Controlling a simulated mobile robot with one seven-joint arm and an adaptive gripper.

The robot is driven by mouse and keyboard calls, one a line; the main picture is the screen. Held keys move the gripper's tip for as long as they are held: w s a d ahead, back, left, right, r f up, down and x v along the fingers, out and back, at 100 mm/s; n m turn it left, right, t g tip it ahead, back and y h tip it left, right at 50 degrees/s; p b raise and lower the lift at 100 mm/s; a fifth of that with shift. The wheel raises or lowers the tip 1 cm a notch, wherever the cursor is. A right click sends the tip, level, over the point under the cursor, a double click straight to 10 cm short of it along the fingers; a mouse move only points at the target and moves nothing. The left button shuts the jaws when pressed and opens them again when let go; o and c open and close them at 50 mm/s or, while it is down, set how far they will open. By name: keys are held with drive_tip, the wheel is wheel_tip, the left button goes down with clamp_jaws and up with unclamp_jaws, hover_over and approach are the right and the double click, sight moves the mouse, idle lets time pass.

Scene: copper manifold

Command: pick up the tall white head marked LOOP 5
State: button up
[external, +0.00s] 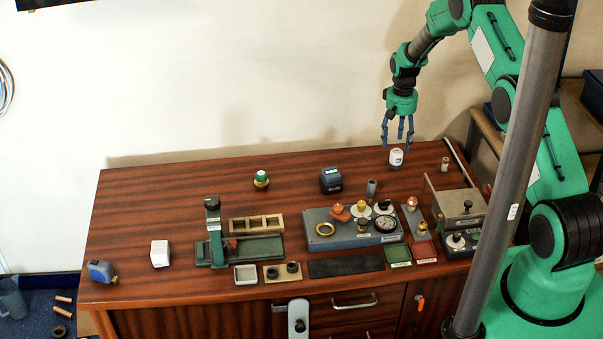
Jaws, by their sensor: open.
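A small white head (396,158) stands upright near the back right of the wooden table, with a small dark mark on its side. The mark is too small to read, so I cannot confirm LOOP 5. My gripper (397,143) points down just above this head, with its blue fingers spread and nothing between them. The fingertips look slightly higher than the head or level with its top; I cannot tell whether they touch it. A white block (160,254) stands at the front left of the table.
The table (140,215) has clear room at the back left. A dark box (330,180), a green-topped fitting (261,179) and a grey cylinder (372,187) stand nearby. A grey manifold block (340,235) with caps and a gauge lies in front. A metal box (460,205) stands right.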

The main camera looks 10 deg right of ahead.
sight(397, 151)
drive_tip(key=shift+f, duration=0.15)
drive_tip(key=shift+d+f, duration=0.1)
drive_tip(key=shift+f, duration=2.35)
drive_tip(key=c, duration=1.3)
drive_tip(key=shift+c, duration=0.2)
drive_tip(key=shift+r, duration=5.05)
drive_tip(key=shift+o, duration=0.2)
